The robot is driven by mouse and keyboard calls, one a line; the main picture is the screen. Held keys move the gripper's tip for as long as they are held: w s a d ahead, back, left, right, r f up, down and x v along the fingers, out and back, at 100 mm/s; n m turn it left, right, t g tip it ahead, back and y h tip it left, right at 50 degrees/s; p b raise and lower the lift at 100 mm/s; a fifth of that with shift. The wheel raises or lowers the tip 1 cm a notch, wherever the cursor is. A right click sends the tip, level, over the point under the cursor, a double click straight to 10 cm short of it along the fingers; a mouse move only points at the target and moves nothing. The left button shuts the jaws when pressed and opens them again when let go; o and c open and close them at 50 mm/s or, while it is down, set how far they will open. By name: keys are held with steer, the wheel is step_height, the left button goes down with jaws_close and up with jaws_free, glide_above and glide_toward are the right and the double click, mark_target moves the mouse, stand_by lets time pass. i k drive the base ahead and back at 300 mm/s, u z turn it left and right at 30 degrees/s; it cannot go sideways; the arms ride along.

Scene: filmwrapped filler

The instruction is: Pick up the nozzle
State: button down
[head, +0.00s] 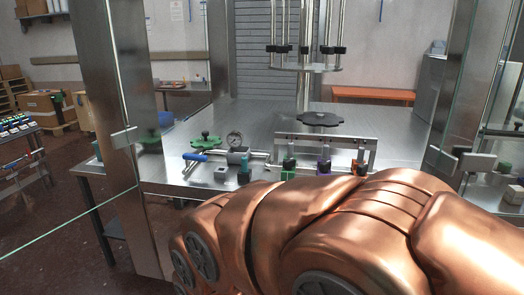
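Several small nozzle-like pieces stand at a metal rack (326,138) near the front of the steel table. One has a green base (288,174), one is purple (324,166) and one is orange (358,166). Their lower parts are partly hidden by my copper-coloured arm, which fills the lower right. I cannot tell which of them is the nozzle meant. My gripper is not in view; its place relative to these pieces cannot be seen.
On the steel table (190,132) left of the rack lie a blue-handled part (195,157), a pressure gauge (235,139), a green knob (206,138) and a small grey block (221,173). Steel posts (115,80) and glass panels frame the cell. Rods hang above a dark round plate (320,119).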

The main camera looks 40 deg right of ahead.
mark_target(290, 154)
steer(key=u, duration=0.55)
steer(key=i, duration=1.25)
steer(key=z, duration=1.75)
